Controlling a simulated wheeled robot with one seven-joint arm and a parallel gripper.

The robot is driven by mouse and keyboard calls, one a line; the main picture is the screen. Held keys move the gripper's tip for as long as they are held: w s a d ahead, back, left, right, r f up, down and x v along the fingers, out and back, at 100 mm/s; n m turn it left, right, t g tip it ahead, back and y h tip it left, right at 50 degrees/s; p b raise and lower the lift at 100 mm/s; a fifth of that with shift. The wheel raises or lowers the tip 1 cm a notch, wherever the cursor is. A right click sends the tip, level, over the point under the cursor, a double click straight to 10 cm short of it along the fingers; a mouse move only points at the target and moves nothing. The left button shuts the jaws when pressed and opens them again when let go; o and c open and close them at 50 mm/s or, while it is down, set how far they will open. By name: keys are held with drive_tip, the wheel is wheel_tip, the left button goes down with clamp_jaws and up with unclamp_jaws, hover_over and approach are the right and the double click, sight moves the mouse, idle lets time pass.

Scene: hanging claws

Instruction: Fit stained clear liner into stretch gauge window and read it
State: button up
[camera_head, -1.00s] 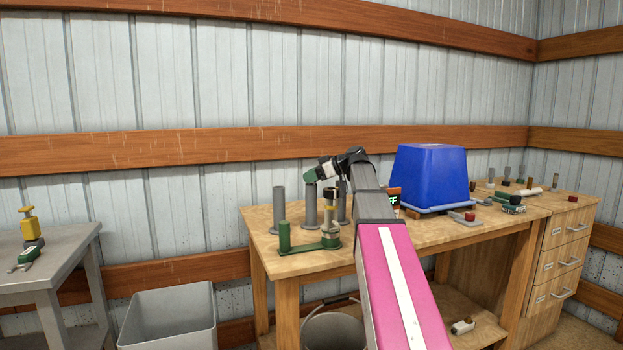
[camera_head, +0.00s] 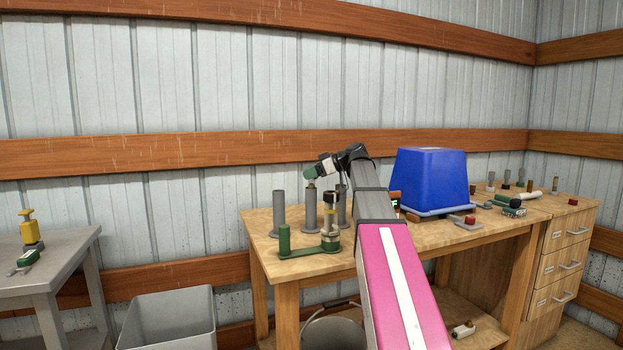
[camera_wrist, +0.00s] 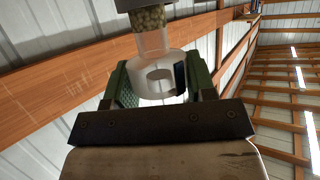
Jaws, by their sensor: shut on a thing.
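My gripper (camera_head: 322,168) is raised over the left end of the wooden workbench, above the grey posts. In the wrist view its green fingers (camera_wrist: 160,84) are shut on a clear, whitish piece (camera_wrist: 150,60), seemingly the liner. This piece has a round opening and a dark patch at its right side. A speckled section and a dark end show above it. A small device with a lit green display (camera_head: 395,201) is partly hidden behind my arm. I cannot tell for certain which thing is the stretch gauge or where its window is.
Grey posts (camera_head: 279,212) stand at the bench's left. In front is a green fixture (camera_head: 285,240) with an upright cylinder (camera_head: 330,232). A blue tub (camera_head: 432,180) fills the bench middle. A grey bin (camera_head: 170,318) stands on the floor left of the bench.

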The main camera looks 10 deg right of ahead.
wheel_tip(320, 180, up, 16)
drive_tip(key=shift+f, duration=0.15)
idle(1.6)
